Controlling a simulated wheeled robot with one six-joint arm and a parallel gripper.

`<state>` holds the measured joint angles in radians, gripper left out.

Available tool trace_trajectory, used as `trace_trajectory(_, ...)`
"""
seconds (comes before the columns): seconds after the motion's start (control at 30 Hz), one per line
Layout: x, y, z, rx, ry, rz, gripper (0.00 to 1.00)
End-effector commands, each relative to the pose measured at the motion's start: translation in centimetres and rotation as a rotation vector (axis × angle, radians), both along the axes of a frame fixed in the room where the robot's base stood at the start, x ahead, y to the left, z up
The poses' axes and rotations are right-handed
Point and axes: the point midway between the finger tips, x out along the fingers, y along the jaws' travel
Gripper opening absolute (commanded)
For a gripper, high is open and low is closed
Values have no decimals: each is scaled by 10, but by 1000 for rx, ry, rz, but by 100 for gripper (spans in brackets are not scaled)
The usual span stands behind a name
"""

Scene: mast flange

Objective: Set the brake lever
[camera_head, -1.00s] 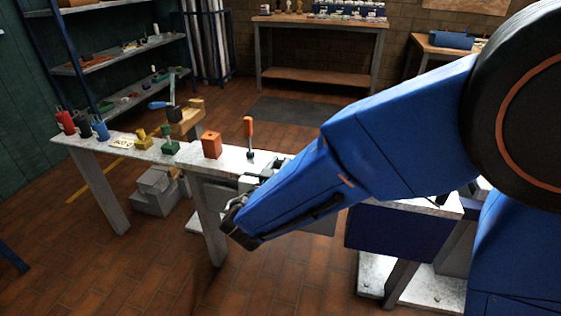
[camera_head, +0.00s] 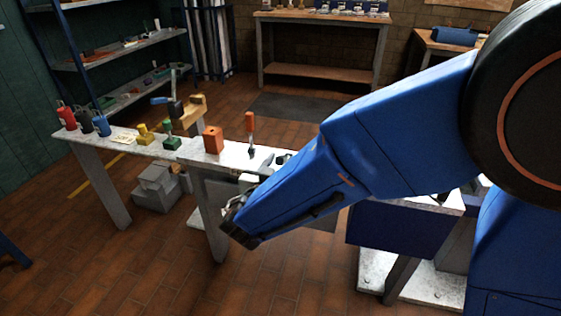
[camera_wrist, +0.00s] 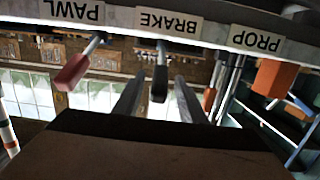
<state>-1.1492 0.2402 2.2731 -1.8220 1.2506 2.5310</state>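In the wrist view, which is upside down, the brake lever (camera_wrist: 160,82) has a black grip and hangs in the picture from a grey rail under the label "BRAKE" (camera_wrist: 168,22). My gripper (camera_wrist: 157,92) is open, with its two grey fingers apart on either side of the black grip in the picture. I cannot tell whether the grip is fully between them in depth; no contact shows. In the head view my gripper (camera_head: 232,222) is at the bench's near edge, and the brake lever is not visible there.
In the head view the bench (camera_head: 232,160) carries an orange block (camera_head: 213,140) and an orange-handled tool (camera_head: 250,128).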

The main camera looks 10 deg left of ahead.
Motion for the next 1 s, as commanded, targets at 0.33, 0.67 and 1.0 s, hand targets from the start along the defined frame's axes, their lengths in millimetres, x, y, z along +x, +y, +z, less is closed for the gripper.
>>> trace_trajectory(0.33, -54, 3, 6, 1, 0, 3, 38)
trace_trajectory(0.67, -107, 4, 12, -1, 0, 3, 38)
trace_trajectory(1.0, -153, 6, 17, 0, 0, 3, 38)
